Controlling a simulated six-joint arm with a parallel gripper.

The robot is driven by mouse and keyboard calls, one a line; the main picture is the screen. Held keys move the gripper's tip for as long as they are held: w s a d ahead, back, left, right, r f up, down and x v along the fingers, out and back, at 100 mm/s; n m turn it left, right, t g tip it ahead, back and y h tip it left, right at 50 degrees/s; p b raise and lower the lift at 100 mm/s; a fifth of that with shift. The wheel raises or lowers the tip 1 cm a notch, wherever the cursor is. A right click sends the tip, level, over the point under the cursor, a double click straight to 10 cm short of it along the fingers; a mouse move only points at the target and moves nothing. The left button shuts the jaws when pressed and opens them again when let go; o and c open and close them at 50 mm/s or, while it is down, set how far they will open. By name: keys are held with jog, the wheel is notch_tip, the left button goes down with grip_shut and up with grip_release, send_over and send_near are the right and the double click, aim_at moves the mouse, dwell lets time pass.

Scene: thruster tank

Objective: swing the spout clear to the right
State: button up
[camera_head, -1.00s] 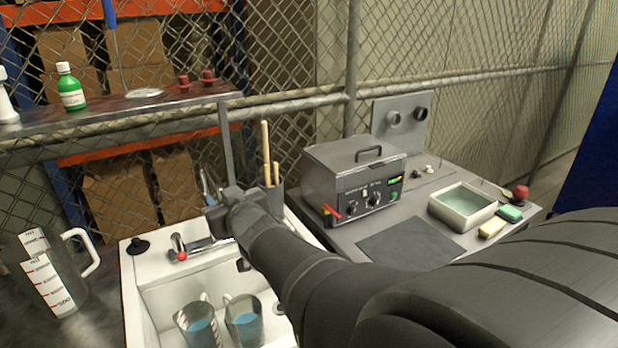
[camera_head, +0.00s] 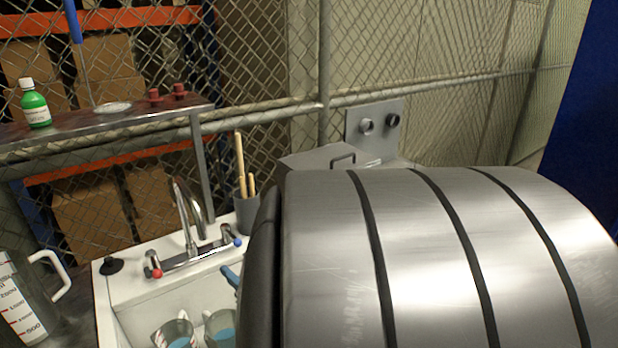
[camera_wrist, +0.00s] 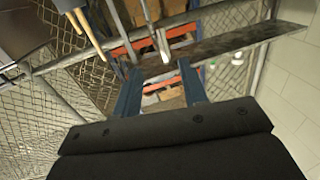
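The chrome faucet spout (camera_head: 186,208) arches up from its base at the back of the white sink (camera_head: 108,310). Its outlet end hangs to the right of the riser. The base carries a red-marked handle (camera_head: 154,266) on the left and a blue-marked handle (camera_head: 229,236) on the right. One blue finger of my gripper (camera_head: 231,276) shows right of and below the spout; my arm hides the rest. In the wrist view my gripper (camera_wrist: 160,68) has its two blue fingers apart, with a pale metal piece, apparently the spout (camera_wrist: 163,44), beyond the gap.
Beakers with blue liquid (camera_head: 176,334) stand in the sink. A holder with wooden sticks (camera_head: 247,212) stands behind it, right of the spout. A large pitcher (camera_head: 25,300) is at the left. My arm hides most of the grey bath machine (camera_head: 310,158) and right bench.

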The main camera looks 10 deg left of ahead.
aim_at(205, 236)
jog(key=x, duration=1.5)
jog(key=shift+a, duration=0.1)
grip_shut()
